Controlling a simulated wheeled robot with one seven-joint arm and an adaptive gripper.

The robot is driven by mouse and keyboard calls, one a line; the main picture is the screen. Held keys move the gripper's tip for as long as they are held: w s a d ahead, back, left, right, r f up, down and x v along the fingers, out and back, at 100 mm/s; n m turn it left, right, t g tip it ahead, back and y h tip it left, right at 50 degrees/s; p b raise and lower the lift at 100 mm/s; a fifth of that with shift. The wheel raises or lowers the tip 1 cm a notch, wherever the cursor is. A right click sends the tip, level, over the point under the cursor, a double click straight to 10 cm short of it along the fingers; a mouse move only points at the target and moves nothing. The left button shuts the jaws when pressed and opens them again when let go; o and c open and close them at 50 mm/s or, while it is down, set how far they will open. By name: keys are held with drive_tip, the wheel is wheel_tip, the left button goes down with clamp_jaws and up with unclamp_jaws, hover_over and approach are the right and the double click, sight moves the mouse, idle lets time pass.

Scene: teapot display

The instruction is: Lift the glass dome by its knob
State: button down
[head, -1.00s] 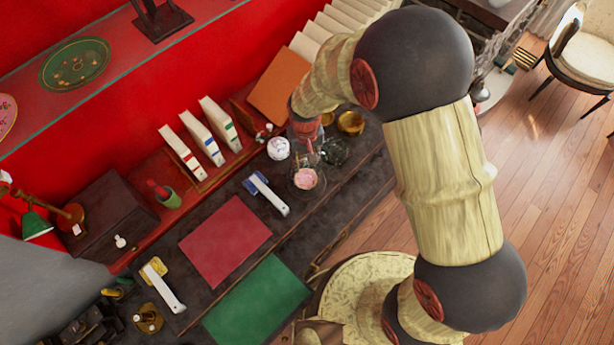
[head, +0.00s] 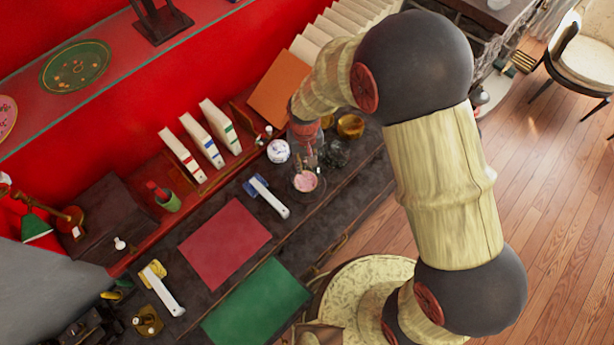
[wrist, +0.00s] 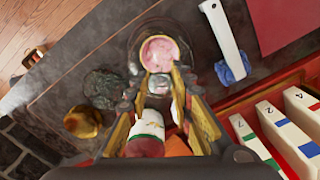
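The clear glass dome (head: 306,168) is on the dark desk below my gripper (head: 304,142) in the head view; its outline is faint. A pink, flower-like thing (head: 305,182) shows at its lower part. In the wrist view the pink thing (wrist: 160,52) shows inside a round, dark glassy rim. The clear knob (wrist: 158,84) lies between the fingertips of my gripper (wrist: 160,80), with a pad close on each side, and they look shut on it. I cannot tell whether the dome's rim touches the desk.
A dark glassy piece (head: 338,153), a gold bowl (head: 350,126) and a white patterned pot (head: 278,150) stand close around the dome. A white-handled tool (head: 268,196) lies to the left. Numbered white binders (head: 220,125) stand behind. The red mat (head: 225,242) is bare.

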drive_tip(key=shift+s+d+f, duration=0.15)
drive_tip(key=shift+s+f, duration=0.15)
drive_tip(key=shift+f, duration=0.1)
drive_tip(key=shift+w+r+p, duration=0.15)
drive_tip(key=shift+r+p, duration=0.4)
drive_tip(key=shift+r, duration=0.35)
drive_tip(key=shift+w+r+p, duration=0.1)
drive_tip(key=shift+r+p, duration=0.4)
drive_tip(key=shift+r, duration=0.35)
drive_tip(key=shift+r+p, duration=1.7)
drive_tip(key=shift+r, duration=1.3)
drive_tip(key=shift+w, duration=0.1)
